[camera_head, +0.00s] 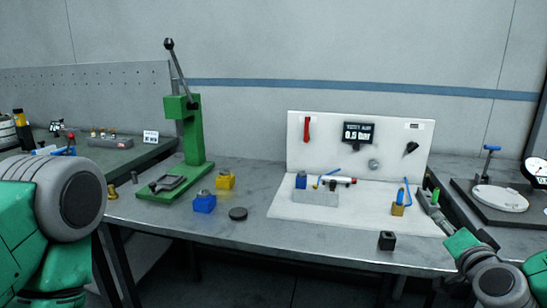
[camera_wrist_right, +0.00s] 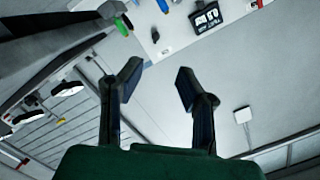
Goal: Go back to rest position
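My right arm comes in at the lower right of the head view, and its gripper (camera_head: 462,226) is over the front right part of the bench, near the white board's corner. In the right wrist view the right gripper (camera_wrist_right: 157,82) has its two dark fingers spread wide apart, with nothing between them. Only a green and grey part of my left arm shows at the left edge of the head view; the left gripper is not in view.
A grey bench (camera_head: 250,175) carries a green lever press (camera_head: 195,135), a blue block (camera_head: 204,202), a yellow block (camera_head: 225,180), a dark disc (camera_head: 238,214) and a black block (camera_head: 387,240). A white board (camera_head: 300,140) stands behind. A gauge (camera_head: 537,168) is at right.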

